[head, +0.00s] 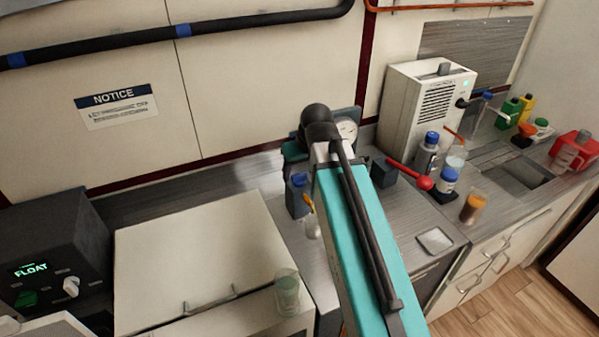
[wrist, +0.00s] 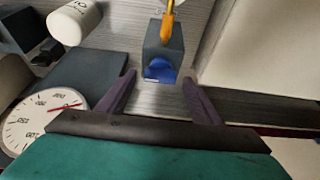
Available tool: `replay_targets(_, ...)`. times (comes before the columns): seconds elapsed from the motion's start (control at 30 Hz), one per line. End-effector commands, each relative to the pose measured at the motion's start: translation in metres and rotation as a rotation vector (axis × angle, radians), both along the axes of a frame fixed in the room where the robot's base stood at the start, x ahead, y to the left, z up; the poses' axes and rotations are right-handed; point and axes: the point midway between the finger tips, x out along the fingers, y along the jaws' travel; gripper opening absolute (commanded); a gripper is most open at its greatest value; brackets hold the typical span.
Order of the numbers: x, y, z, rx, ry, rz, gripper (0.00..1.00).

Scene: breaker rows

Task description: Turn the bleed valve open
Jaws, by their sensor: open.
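A small grey block with a blue round part and a yellow-orange lever (wrist: 168,22) stands ahead of my gripper (wrist: 160,86) in the wrist view. The block (wrist: 153,57) lies between the lines of the two fingers, beyond their tips; no contact shows. The fingers are spread apart and empty. In the head view the block (head: 296,196) is left of my teal arm, with its lever (head: 308,203) partly showing. A red lever (head: 405,175) on a dark box (head: 382,172) is right of my arm. No label shows which one is the bleed valve. My arm hides the fingers in the head view.
A round gauge (wrist: 46,118) is close to my gripper's left in the wrist view, with a white cylinder (wrist: 76,21) above it. Bottles and an orange-filled beaker (head: 473,207) stand right of my arm. A glass (head: 287,291) stands front left on the light-coloured unit.

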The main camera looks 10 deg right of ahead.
Motion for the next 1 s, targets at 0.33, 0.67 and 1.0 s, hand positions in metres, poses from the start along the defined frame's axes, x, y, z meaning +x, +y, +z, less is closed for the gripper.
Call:
replay_targets(0.33,-0.009,-0.002,0.022,0.000,-0.001,0.000,0.59)
replay_targets(0.67,-0.021,-0.004,0.051,0.001,-0.002,-0.001,0.59)
replay_targets(1.0,-0.033,-0.006,0.081,0.000,-0.002,-0.001,0.59)
